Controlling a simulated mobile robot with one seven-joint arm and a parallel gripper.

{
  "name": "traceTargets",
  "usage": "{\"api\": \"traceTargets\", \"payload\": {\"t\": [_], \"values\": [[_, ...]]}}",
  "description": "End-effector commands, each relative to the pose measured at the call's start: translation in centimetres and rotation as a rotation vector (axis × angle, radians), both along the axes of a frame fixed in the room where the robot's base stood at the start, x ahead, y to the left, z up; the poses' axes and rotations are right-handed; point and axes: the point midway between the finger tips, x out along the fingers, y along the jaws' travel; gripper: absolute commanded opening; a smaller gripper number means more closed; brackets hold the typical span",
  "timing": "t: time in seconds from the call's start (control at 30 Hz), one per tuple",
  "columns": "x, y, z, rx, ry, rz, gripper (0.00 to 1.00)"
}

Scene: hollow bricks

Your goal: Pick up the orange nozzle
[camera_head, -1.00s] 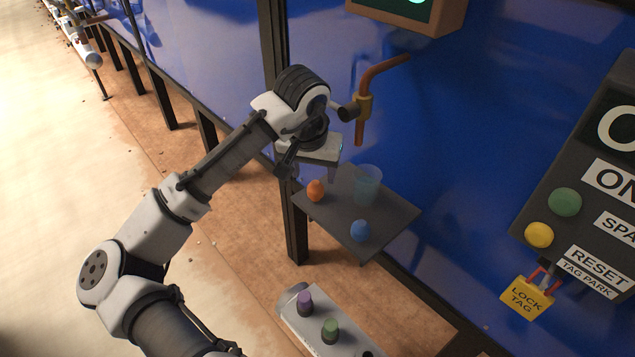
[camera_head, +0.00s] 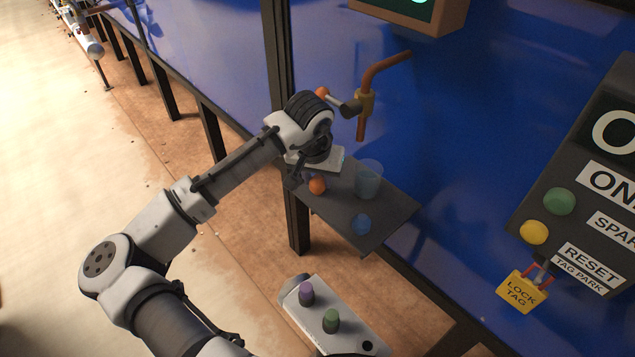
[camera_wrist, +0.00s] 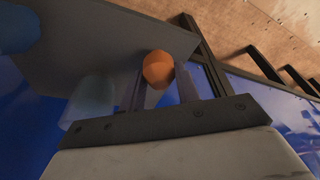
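The orange nozzle (camera_head: 317,187) stands on a dark grey shelf (camera_head: 385,215), near its left corner. My gripper (camera_head: 316,172) is just above it, pointing down. In the wrist view, the orange nozzle (camera_wrist: 158,70) shows between the two fingers of my gripper (camera_wrist: 161,85). The fingers are spread apart, one on each side of it. I cannot tell if either finger touches it. The nozzle's far side and foot are hidden.
A clear cup (camera_head: 368,182) stands right of the nozzle, close to my gripper. A blue nozzle (camera_head: 361,224) is nearer the shelf's front. A bent copper pipe (camera_head: 364,105) juts from the blue wall above. A holder with a purple nozzle (camera_head: 306,292) and a green nozzle (camera_head: 331,320) lies lower down.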

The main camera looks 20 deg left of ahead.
Motion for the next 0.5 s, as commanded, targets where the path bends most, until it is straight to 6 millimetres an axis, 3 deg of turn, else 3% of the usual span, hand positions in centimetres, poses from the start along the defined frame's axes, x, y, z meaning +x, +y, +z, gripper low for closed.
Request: {"api": "traceTargets", "payload": {"t": [0.03,0.1,0.5], "values": [[0.0,-0.01,0.01,0.0,0.0,0.0,0.18],[-0.01,-0.01,0.02,0.0,0.0,0.0,0.09],[0.03,-0.04,0.16,-0.001,-0.001,-0.001,0.08]]}}
